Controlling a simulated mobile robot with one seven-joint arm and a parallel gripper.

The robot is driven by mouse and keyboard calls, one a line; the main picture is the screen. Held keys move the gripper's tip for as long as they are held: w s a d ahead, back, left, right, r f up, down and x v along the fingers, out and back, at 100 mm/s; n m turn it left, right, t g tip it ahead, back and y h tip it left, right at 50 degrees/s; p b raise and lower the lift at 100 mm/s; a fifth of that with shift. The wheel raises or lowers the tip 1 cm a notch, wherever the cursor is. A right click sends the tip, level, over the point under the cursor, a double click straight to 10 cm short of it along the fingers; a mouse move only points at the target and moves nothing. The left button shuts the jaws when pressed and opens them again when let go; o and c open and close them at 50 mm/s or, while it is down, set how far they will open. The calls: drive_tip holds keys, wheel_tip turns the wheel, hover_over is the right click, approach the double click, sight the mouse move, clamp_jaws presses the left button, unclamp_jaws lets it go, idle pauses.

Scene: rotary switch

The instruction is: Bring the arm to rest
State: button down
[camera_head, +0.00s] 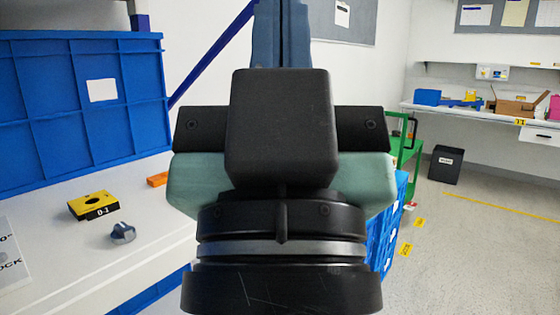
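My gripper (283,35) fills the middle of the head camera view, seen from behind its black and teal body. Two dark blue upright pieces stand close together at the top edge, with a thin dark line between them. Their ends are cut off by the frame, so I cannot tell how far apart the fingertips are. Nothing is visible in the gripper. A grey-blue rotary knob (122,232) sits on the white surface at the left, apart from the gripper.
On the white worktop (60,262) are a yellow and black block marked D-1 (93,205) and a small orange piece (158,179). Blue crates (80,130) stand behind it. A green cart (404,150) is behind my arm on the right. Open floor (480,245) lies at the right.

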wheel_tip(320, 180, up, 27)
drive_tip(key=p, duration=2.4)
drive_tip(key=shift+a, duration=0.1)
